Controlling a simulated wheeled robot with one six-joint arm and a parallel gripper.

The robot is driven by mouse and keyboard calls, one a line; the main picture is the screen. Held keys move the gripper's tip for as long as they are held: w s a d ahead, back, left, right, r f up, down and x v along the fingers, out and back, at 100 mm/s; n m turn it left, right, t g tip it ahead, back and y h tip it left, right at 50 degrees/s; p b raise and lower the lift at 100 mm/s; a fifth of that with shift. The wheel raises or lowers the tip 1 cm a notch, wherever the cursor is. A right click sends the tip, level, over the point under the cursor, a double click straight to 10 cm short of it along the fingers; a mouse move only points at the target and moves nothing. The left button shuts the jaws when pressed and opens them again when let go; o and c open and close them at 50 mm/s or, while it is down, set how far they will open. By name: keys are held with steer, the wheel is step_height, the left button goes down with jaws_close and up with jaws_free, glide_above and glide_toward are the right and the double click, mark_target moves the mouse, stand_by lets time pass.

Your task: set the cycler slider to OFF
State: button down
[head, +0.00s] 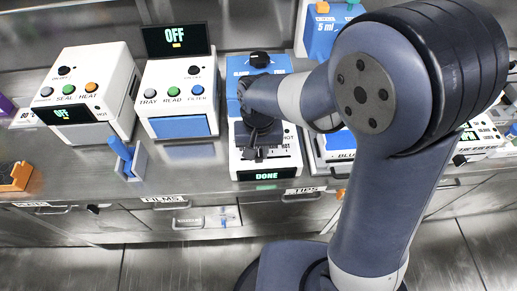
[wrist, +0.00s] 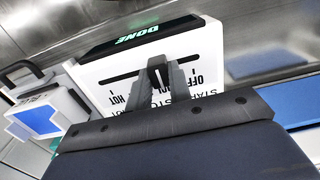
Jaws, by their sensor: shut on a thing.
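The cycler (head: 238,160) is a white and blue machine in the middle of the bench, with a lit display (head: 266,176) reading DONE. The display also shows in the wrist view (wrist: 138,36). The cycler's slider is a dark knob (wrist: 157,64) in a slot across the white panel. My gripper (wrist: 158,70) is shut on this knob; it shows above the cycler in the head view (head: 257,153). Upside-down labels line the slot: OFF (wrist: 205,82) is right of my fingers and HOT (wrist: 118,99) is left. My fingers hide part of the slot and labels.
Left of the cycler stand a reader (head: 176,95) and a sealer (head: 90,90), both with OFF displays. A small holder with a blue item (head: 122,152) stands on the front of the bench. Another machine is close on the right, partly behind my arm.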

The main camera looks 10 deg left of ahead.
mark_target(242, 159)
steer(key=a, duration=0.2)
steer(key=s+a, duration=0.1)
steer(key=a, duration=0.1)
steer(key=shift+a, duration=0.1)
stand_by(0.3)
steer(key=c, duration=1.3)
jaws_free()
steer(key=shift+a, duration=0.1)
steer(key=shift+r, duration=0.15)
step_height(242, 159, up, 11)
steer(key=shift+f, duration=0.2)
